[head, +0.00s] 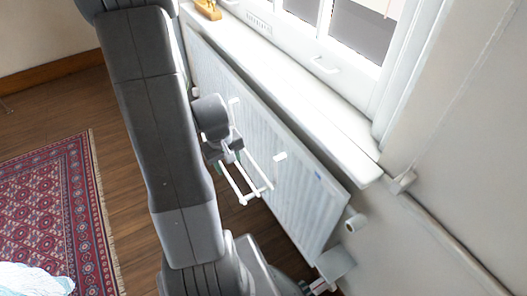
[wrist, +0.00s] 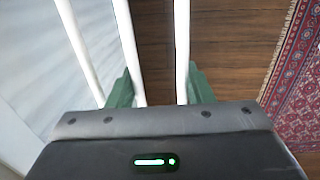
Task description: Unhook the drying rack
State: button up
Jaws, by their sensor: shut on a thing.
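The white drying rack (head: 256,194) shows in the head view as thin white rails beside the radiator, below the windowsill. Its long white rods (wrist: 127,45) also run up the wrist view. My gripper (head: 226,160) is at the rack on the room side of the radiator, shut on the rack. In the wrist view, its green fingers (wrist: 160,88) stand on either side of two rods; the exact contact is hidden by my gripper body. Two small white pieces, perhaps the rack's hooks (head: 280,156), show at the radiator; whether they bear on it is unclear.
The white radiator (head: 310,205) stands under the windowsill (head: 290,85), close to my gripper. A small yellow-brown object (head: 208,9) sits at the sill's far end. A patterned red rug (head: 62,215) lies on the wooden floor (head: 50,118) at left, where there is open room.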

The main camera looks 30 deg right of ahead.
jog(key=shift+s+a+r+p, duration=0.1)
jog(key=shift+a+r, duration=0.25)
jog(key=shift+a, duration=0.3)
jog(key=shift+a+r+p, duration=0.15)
jog(key=shift+a+r, duration=0.15)
jog(key=shift+a, duration=0.4)
jog(key=shift+s+a+r+p, duration=0.1)
jog(key=shift+a+r, duration=0.25)
jog(key=shift+a, duration=0.3)
